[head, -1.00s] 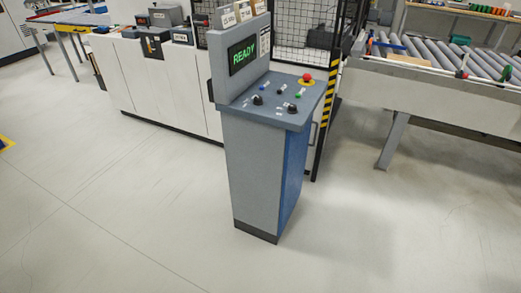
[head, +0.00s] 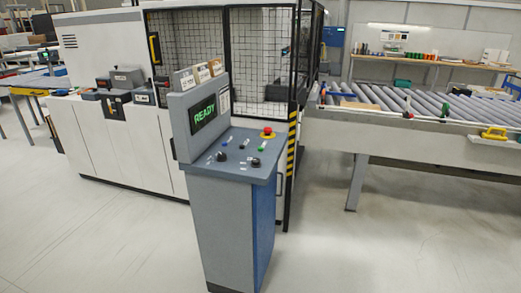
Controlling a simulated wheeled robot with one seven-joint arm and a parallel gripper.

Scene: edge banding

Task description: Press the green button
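The green button (head: 261,149) is a small green spot on the sloped top of the grey and blue control console (head: 228,215). It sits near the right side of the panel, below the red emergency stop (head: 267,131) on its yellow base. Black knobs (head: 255,162) and other small controls are beside it. The console's screen (head: 204,113) reads READY in green. My gripper is not in view.
A white machine with a black mesh guard (head: 262,55) stands behind the console. A black and yellow striped post (head: 291,150) is close to its right. A roller conveyor (head: 420,103) is at right. The floor (head: 400,240) in front is clear.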

